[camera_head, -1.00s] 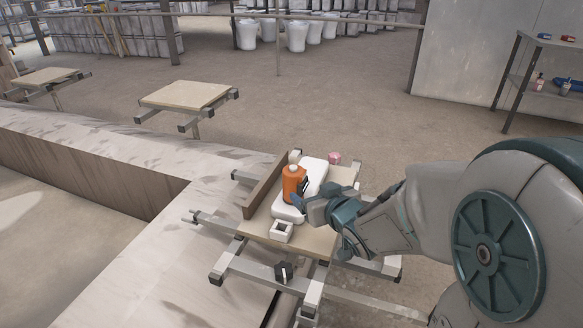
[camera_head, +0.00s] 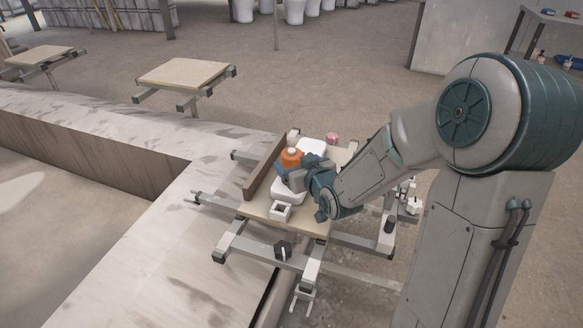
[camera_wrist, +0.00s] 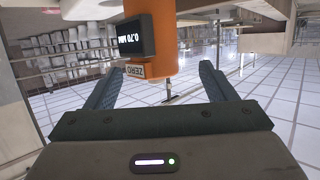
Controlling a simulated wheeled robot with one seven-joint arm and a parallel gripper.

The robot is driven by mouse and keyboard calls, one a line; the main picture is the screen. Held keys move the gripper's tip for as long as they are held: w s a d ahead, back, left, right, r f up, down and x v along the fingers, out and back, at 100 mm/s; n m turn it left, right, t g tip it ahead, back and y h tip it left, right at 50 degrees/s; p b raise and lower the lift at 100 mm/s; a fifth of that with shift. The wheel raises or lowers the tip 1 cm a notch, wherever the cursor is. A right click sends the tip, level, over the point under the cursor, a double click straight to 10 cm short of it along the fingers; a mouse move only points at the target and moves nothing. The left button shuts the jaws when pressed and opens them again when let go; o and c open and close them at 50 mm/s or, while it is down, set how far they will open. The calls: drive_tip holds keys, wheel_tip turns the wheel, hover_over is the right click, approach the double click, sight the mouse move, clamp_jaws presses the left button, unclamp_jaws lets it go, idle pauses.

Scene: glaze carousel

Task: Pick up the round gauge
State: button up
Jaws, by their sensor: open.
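The round gauge (camera_head: 291,157) is an orange cylinder on the carousel's work board, beside or on a white piece. In the wrist view the gauge (camera_wrist: 164,48) fills the top middle, with a black display reading 0.70 MM and a ZERO label. My gripper (camera_head: 296,177) is at the gauge, partly covering it in the head view. In the wrist view my gripper (camera_wrist: 164,69) is open, with one finger on each side of the gauge's near end. I see no finger clearly touching it.
The white piece (camera_head: 287,196) lies under and beside the gauge. A small white open box (camera_head: 280,212) is in front, and a pink round thing (camera_head: 332,138) is behind. An upright brown board (camera_head: 262,170) borders the left side. The pale ledge (camera_head: 150,240) is bare.

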sight(289, 155)
drive_tip(key=x, duration=0.2)
drive_tip(key=b+x, duration=0.1)
drive_tip(key=x, duration=0.3)
drive_tip(key=shift+w+d+f+b, duration=0.2)
drive_tip(key=shift+w+f+b, duration=0.05)
drive_tip(key=shift+w+b, duration=0.15)
drive_tip(key=c, duration=1.1)
drive_tip(key=shift+r, duration=0.1)
